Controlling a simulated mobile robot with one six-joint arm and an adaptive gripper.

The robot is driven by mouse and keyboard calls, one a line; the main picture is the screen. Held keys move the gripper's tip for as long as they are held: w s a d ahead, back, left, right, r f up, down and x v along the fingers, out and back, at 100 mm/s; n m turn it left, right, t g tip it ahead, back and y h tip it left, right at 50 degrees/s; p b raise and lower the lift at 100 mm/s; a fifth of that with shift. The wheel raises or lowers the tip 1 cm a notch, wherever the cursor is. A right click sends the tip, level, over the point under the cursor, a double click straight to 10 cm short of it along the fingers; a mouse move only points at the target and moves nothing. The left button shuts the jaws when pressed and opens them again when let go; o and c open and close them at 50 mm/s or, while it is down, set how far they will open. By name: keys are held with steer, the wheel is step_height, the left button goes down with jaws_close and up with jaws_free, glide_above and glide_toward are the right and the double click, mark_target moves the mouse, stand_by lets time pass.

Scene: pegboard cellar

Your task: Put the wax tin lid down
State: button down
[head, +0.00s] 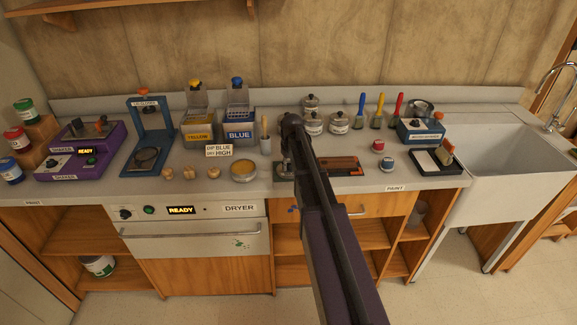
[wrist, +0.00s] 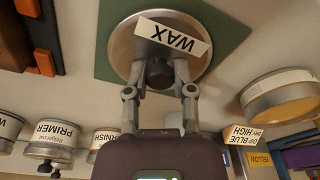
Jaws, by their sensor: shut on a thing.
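The wax tin lid (wrist: 184,64) is a round silver disc with a white WAX label and a dark knob. My gripper (wrist: 159,76) is shut on the knob. In the wrist view the lid is over a green mat (wrist: 232,18); I cannot tell whether it touches the mat. In the head view my arm hides the gripper and most of the lid (head: 281,168). The open wax tin (head: 243,170), with yellowish contents, stands on the counter left of my arm; it also shows at the right of the wrist view (wrist: 283,100).
A dark tray (head: 361,172) with an orange-brown piece lies just right of my arm. A brush in a grey holder (head: 265,146) and a DIP BLUE card (head: 219,150) stand near the tin. The sink (head: 510,165) is far right.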

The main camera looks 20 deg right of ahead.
mark_target(291, 171)
steer(key=shift+f, duration=0.2)
steer(key=shift+c, duration=2.3)
jaws_free()
steer(key=shift+r, duration=0.1)
steer(key=shift+r, duration=0.15)
step_height(291, 171, up, 12)
steer(key=s+p, duration=0.1)
steer(key=p, duration=1.1)
steer(key=shift+s, duration=0.2)
steer(key=shift+d, duration=0.1)
steer(key=s+a+m, duration=0.1)
steer(key=s+a, duration=0.7)
steer(key=s, duration=0.4)
steer(key=s+a+g, duration=0.1)
steer(key=s+a, duration=0.7)
steer(key=s, duration=0.3)
steer(key=shift+s+a+m, duration=0.25)
steer(key=shift+s+m, duration=0.1)
steer(key=shift+m, duration=0.05)
